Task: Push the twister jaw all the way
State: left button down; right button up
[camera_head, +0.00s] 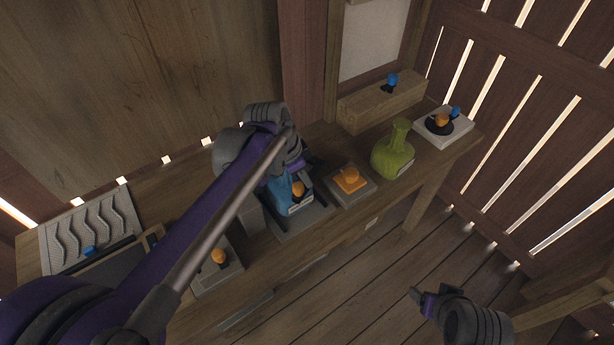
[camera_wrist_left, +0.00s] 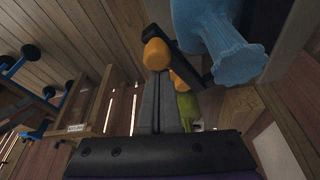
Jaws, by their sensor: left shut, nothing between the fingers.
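The twister device, a grey base (camera_head: 303,222) with dark rails, stands on the bench in the middle of the head view. A blue fluted piece (camera_wrist_left: 222,42) rises from it, partly hidden by my arm in the head view. An orange knob (camera_head: 298,188) sits beside the blue piece, near a dark bar (camera_wrist_left: 196,62). My left gripper (camera_wrist_left: 158,78) is shut and empty. Its fingertips are right at the orange knob (camera_wrist_left: 155,54) in the left wrist view and appear to touch it. My right gripper (camera_head: 420,296) hangs low over the floor, away from the bench; its opening is unclear.
To the right on the bench are a block with an orange knob (camera_head: 349,181), a green flask (camera_head: 393,155), a white block (camera_head: 443,130) and a wooden box (camera_head: 382,103). To the left are another orange-knobbed block (camera_head: 218,266) and a grooved grey panel (camera_head: 92,230).

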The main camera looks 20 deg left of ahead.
pick_arm(q)
jog(key=shift+s+a+m+g+h, duration=0.2)
jog(key=shift+a+m, duration=0.55)
jog(key=shift+a, duration=0.55)
jog(key=shift+s+a+m+g+h, duration=0.1)
jog(key=shift+s+a+m+g, duration=0.15)
jog(key=shift+a+m, duration=0.75)
jog(key=shift+a+n, duration=0.2)
jog(key=shift+n, duration=0.05)
jog(key=shift+d, duration=0.1)
jog(key=d, duration=0.1)
jog(key=w+d, duration=0.1)
jog(key=d, duration=0.1)
jog(key=shift+w+d, duration=0.15)
jog(key=shift+d, duration=0.15)
jog(key=v, duration=1)
jog(key=shift+p, duration=0.3)
jog(key=s+d+f+n+t+y, duration=0.2)
jog(key=s+f+n+t+y, duration=0.1)
jog(key=s+f+n, duration=0.9)
jog(key=s+f+t, duration=0.1)
jog(key=s+f, duration=0.1)
jog(key=s, duration=0.2)
jog(key=shift+s+n, duration=0.3)
jog(key=shift+s, duration=0.1)
